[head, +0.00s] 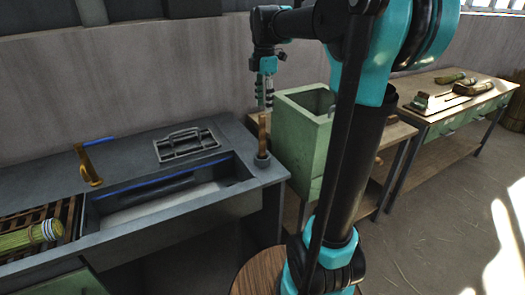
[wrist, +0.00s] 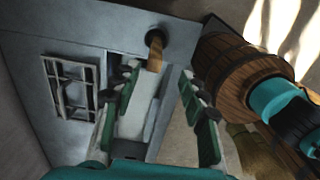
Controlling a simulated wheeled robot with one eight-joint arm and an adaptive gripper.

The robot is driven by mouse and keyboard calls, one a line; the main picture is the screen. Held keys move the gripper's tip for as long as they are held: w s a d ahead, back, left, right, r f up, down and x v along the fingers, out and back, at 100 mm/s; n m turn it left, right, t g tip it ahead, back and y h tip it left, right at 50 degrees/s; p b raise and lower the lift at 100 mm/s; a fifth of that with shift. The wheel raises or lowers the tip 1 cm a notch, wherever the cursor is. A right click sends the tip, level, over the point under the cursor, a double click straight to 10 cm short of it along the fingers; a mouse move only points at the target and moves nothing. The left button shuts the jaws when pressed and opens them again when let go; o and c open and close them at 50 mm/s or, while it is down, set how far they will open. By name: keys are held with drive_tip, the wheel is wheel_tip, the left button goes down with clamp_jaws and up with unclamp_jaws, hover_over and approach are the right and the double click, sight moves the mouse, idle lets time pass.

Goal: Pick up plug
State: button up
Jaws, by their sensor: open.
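What I take to be the plug (head: 262,136) stands upright at the right end of the grey sink counter, with a tall wooden handle and a dark round base. In the wrist view the plug (wrist: 155,50) shows ahead of the fingertips, its handle pointing towards them. My gripper (head: 266,92) hangs pointing down above the plug, apart from it. In the wrist view my gripper (wrist: 158,80) has its two green-padded fingers spread with nothing held between them.
The sink counter (head: 140,221) has a basin, a metal rack (head: 188,145) and a brass tap (head: 87,165). A green box (head: 299,130) stands close right of the plug. A wooden barrel (wrist: 225,68) is near the counter. A workbench (head: 440,100) stands farther right.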

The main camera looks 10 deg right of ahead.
sight(264, 116)
wheel_tip(264, 116, down, 5)
drive_tip(key=shift+r, duration=0.15)
drive_tip(key=f, duration=0.5)
drive_tip(key=shift+w+a+f, duration=0.2)
drive_tip(key=shift+w+a, duration=0.1)
clamp_jaws()
